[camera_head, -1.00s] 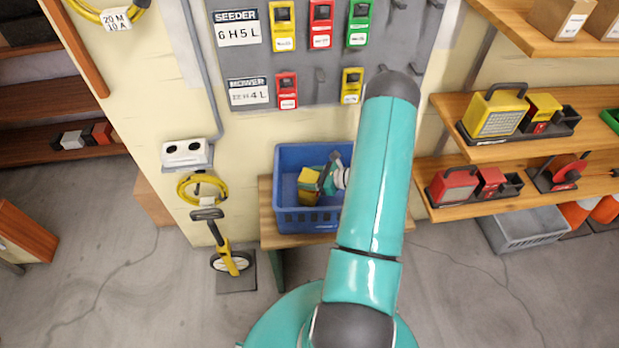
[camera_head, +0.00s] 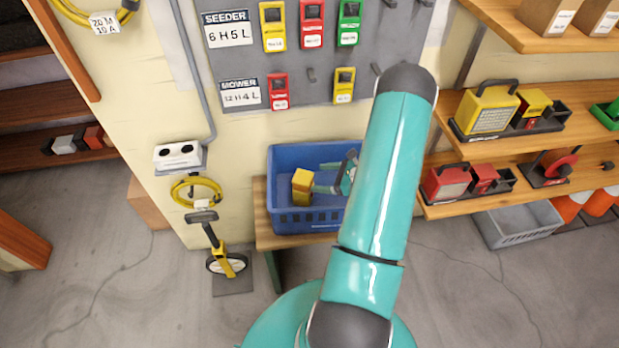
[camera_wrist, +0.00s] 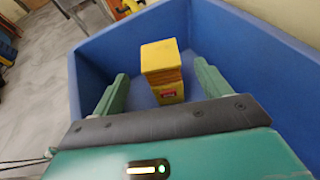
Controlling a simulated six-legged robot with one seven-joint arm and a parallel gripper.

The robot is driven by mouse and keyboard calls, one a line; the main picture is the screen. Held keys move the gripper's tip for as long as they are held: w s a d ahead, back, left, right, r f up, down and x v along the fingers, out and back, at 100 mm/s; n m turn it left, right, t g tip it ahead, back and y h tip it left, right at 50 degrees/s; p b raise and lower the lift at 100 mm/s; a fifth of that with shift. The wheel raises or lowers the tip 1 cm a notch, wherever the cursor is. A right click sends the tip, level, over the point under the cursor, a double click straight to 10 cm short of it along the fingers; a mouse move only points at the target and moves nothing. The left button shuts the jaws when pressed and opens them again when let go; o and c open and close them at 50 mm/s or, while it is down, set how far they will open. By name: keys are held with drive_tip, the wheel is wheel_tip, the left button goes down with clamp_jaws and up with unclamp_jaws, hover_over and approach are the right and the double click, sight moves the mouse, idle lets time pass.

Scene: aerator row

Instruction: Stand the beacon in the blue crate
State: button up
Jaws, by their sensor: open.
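The beacon (camera_head: 302,187), a yellow block with an orange-brown band, stands upright inside the blue crate (camera_head: 296,219), in its left part. In the wrist view the beacon (camera_wrist: 162,57) stands on the crate floor, with a small red label low on its front. My gripper (camera_head: 323,178) is inside the crate, to the right of the beacon, its fingers pointing at it. In the wrist view the two green fingers of my gripper (camera_wrist: 161,76) are wide apart, with clear space between each finger and the beacon. My arm hides the crate's right end.
The crate stands on a wooden bench (camera_head: 262,236) against the wall. A measuring wheel (camera_head: 226,262) stands left of the bench. Shelves at right hold a yellow lamp (camera_head: 489,111) and red items. A grey crate (camera_head: 519,222) sits on the floor below.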

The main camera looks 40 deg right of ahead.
drive_tip(key=v, duration=0.4)
drive_tip(key=w+a+r+n+g+y, duration=0.1)
drive_tip(key=w+a+r+n+g, duration=0.25)
drive_tip(key=a+r+n, duration=0.5)
drive_tip(key=w+a+r+n+g+y, duration=0.15)
drive_tip(key=a+r+n+g, duration=0.3)
drive_tip(key=a+r, duration=0.6)
drive_tip(key=s+a+r+n+h, duration=0.4)
drive_tip(key=s+a+r+n, duration=0.2)
drive_tip(key=a+r+n, duration=0.2)
drive_tip(key=s+a+r+n+t+h, duration=0.1)
drive_tip(key=s+a+r+n+h, duration=0.4)
drive_tip(key=a+r+n, duration=0.4)
drive_tip(key=shift+s+r+t, duration=0.3)
drive_tip(key=shift+s+r, duration=0.05)
drive_tip(key=shift+s, duration=0.25)
